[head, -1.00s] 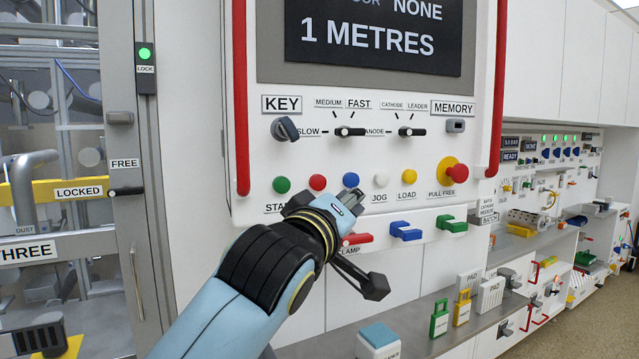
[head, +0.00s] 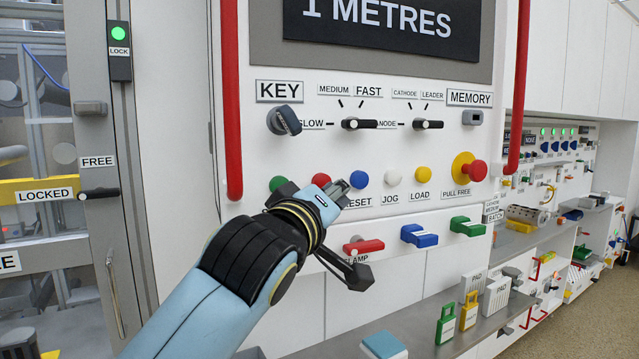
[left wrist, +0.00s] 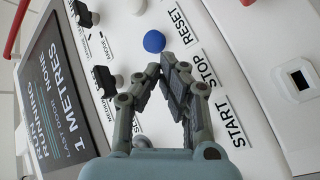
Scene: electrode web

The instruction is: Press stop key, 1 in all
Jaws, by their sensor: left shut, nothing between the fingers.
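The stop key is the red round button (head: 320,180) on the white panel, between the green start button (head: 278,184) and the blue reset button (head: 359,179). My left gripper (head: 340,192) is shut and empty, its tips just below and right of the red button in the head view, covering the stop label there. In the left wrist view the shut fingers (left wrist: 172,66) point towards the panel near the STOP label (left wrist: 204,66) and hide the red button. The blue button (left wrist: 154,41) shows just beyond the tips. I cannot tell whether the tips touch the panel. My right gripper is out of view.
White jog (head: 393,177) and yellow load (head: 424,174) buttons and a red pull-free knob (head: 477,170) lie to the right. Red (head: 364,247), blue (head: 419,236) and green (head: 467,227) handles stick out below. A red vertical rail (head: 230,100) edges the panel. The display (left wrist: 55,95) reads RUNNING.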

